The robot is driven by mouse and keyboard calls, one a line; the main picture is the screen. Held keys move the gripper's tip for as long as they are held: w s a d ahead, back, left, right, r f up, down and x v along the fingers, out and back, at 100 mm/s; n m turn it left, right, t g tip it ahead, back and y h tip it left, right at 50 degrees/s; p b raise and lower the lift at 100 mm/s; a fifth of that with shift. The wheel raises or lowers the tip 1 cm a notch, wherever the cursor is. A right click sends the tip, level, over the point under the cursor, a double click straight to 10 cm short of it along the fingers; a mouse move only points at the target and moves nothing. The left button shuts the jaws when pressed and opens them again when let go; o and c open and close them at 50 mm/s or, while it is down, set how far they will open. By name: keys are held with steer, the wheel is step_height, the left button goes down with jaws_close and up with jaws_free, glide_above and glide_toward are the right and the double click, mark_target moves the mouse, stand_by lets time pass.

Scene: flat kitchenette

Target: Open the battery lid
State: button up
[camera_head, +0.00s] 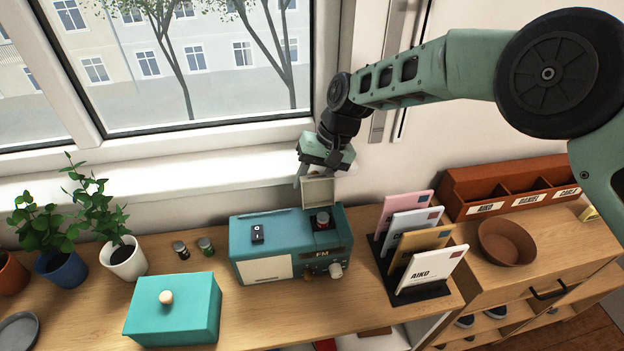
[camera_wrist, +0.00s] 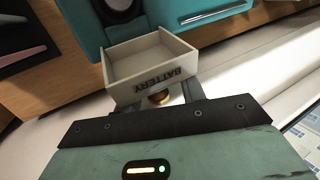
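The teal radio (camera_head: 262,268) stands on the wooden counter. Its cream battery lid (camera_head: 318,191) stands raised above the top at the right, over an opening with a dark and red round thing (camera_head: 322,220) in it. In the wrist view the lid (camera_wrist: 150,84) shows as a shallow cream tray lettered "BATTERY", with a small brass knob (camera_wrist: 160,98) on its outer face. My gripper (camera_head: 312,172) is just above and behind the lid. In the wrist view its fingers (camera_wrist: 158,100) are apart, one on either side of the knob, with gaps visible. Contact with the lid is unclear.
Two small cylinders (camera_head: 192,248) stand left of the radio. A turquoise box (camera_head: 172,310) with a round knob is at front left, near potted plants (camera_head: 123,258). A letter rack (camera_head: 425,293) is close on the right. The window sill (camera_head: 190,190) is behind.

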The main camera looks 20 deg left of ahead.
steer(key=shift+r, duration=0.1)
steer(key=b+v, duration=0.3)
steer(key=v, duration=0.9)
steer(key=shift+s, duration=0.1)
steer(key=s+d+r+n+t+h+b, duration=0.15)
steer(key=s+d+r, duration=0.25)
steer(key=s+d, duration=0.95)
steer(key=s+d+f+t+h, duration=0.1)
steer(key=s+d+f, duration=0.3)
steer(key=s+d, duration=1)
steer(key=shift+s+d+f+t, duration=0.25)
steer(key=shift+d+t, duration=0.1)
steer(key=shift+d, duration=0.85)
steer(key=shift+a, duration=0.1)
